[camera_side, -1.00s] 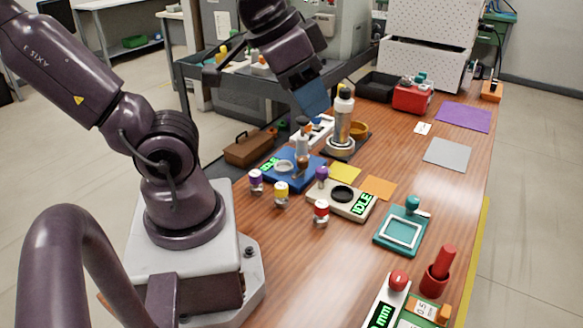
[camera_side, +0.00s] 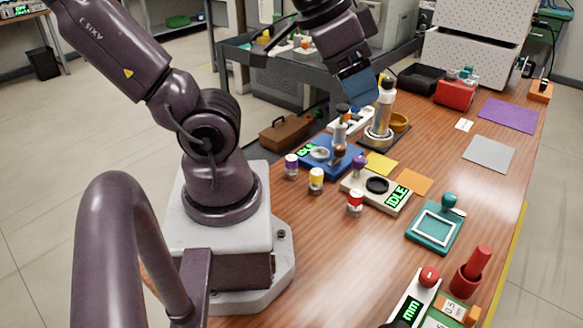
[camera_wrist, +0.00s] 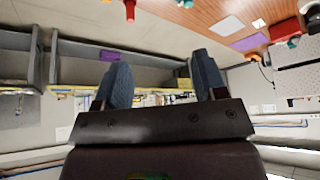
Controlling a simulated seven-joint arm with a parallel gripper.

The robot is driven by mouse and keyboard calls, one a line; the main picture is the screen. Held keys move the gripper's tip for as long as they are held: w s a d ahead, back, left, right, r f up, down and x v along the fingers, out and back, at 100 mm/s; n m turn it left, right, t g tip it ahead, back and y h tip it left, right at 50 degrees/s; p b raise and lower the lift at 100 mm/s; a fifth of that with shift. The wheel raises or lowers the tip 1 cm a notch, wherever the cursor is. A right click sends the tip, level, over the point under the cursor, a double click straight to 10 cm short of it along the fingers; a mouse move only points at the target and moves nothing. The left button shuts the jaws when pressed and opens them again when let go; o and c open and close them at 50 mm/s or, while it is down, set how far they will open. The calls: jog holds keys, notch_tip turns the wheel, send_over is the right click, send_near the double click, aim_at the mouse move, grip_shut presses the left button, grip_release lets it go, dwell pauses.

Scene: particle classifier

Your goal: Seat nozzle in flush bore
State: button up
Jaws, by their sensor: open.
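My gripper (camera_side: 357,88) hangs over the far part of the wooden table, its blue fingers left of and close to a tall silver and white bottle-shaped column (camera_side: 384,108). In the wrist view my gripper (camera_wrist: 162,82) is open, with nothing between its two blue fingers. A small upright silver piece with a dark top (camera_side: 340,127) stands by a blue device (camera_side: 345,166) with a pale ring (camera_side: 320,153). A cream device (camera_side: 356,187) has a dark round opening (camera_side: 377,185) and a green IDLE display. I cannot tell which piece is the nozzle or which opening is the flush bore.
Small capped vials, purple (camera_side: 291,166), yellow (camera_side: 316,180) and red (camera_side: 355,202), stand in front. A teal frame (camera_side: 434,228) and a red holder (camera_side: 466,279) are nearer. A black tray (camera_side: 418,79) and red box (camera_side: 455,94) stand behind. Bare wood lies right of centre.

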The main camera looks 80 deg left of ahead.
jog(key=n+g+y, duration=0.2)
jog(key=n+g, duration=0.4)
jog(key=n, duration=1.2)
send_over(291, 158)
notch_tip(291, 158, down, 20)
jog(key=f, duration=0.7)
jog(key=shift+w+f, duration=0.2)
jog(key=shift+f, duration=0.1)
notch_tip(291, 158, down, 4)
jog(key=shift+s+f, duration=0.15)
jog(key=shift+f, duration=0.1)
jog(key=shift+a+f, duration=0.1)
jog(key=shift+f, duration=0.35)
jog(key=c, duration=1)
